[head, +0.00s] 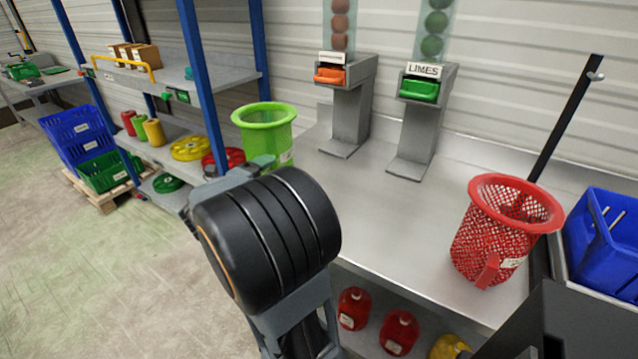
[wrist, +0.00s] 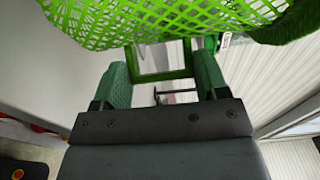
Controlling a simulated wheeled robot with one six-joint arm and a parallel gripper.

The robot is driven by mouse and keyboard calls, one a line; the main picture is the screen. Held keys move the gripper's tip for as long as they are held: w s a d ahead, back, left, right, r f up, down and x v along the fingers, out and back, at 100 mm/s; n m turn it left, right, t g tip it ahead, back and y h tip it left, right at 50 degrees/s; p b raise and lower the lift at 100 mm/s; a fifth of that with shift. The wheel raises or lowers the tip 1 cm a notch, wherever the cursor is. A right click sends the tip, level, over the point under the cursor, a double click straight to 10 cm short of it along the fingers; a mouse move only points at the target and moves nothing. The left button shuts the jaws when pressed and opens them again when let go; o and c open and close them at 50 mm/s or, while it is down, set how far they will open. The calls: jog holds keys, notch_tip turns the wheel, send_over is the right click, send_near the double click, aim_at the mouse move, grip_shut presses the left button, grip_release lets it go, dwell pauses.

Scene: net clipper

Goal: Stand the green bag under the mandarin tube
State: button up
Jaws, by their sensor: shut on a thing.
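The green bag (head: 268,140) is a mesh basket-like bag with a solid rim, upright near the left end of the bench in the head view. Its mesh fills the top of the wrist view (wrist: 170,20). My gripper (wrist: 163,70) is shut on the bag's green frame-like handle, between the two green finger pads. In the head view my arm hides the fingers and the bag's lower part, so I cannot tell whether its base touches anything. The mandarin tube (head: 340,25), holding orange fruit, stands above a grey stand with an orange lever (head: 329,76), right of the bag.
The limes tube (head: 435,30) with a green lever (head: 419,90) stands right of the mandarin one. A red mesh bag (head: 495,235) stands on the bench's (head: 360,200) right, beside a blue crate (head: 605,240). Bench space before the stands is clear. A blue-posted shelf (head: 200,90) is at left.

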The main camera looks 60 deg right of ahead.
jog(key=shift+m+g, duration=0.3)
jog(key=shift+g, duration=0.2)
jog(key=s+d+f+b, duration=0.1)
jog(key=d, duration=0.5)
jog(key=s+d+f+b, duration=0.1)
jog(key=d, duration=0.5)
jog(key=s+d+f+b, duration=0.1)
jog(key=d, duration=0.5)
jog(key=shift+s+d+f, duration=0.3)
jog(key=shift+s, duration=0.05)
jog(key=shift+f, duration=0.35)
jog(key=shift+f, duration=0.2)
jog(key=o, duration=0.9)
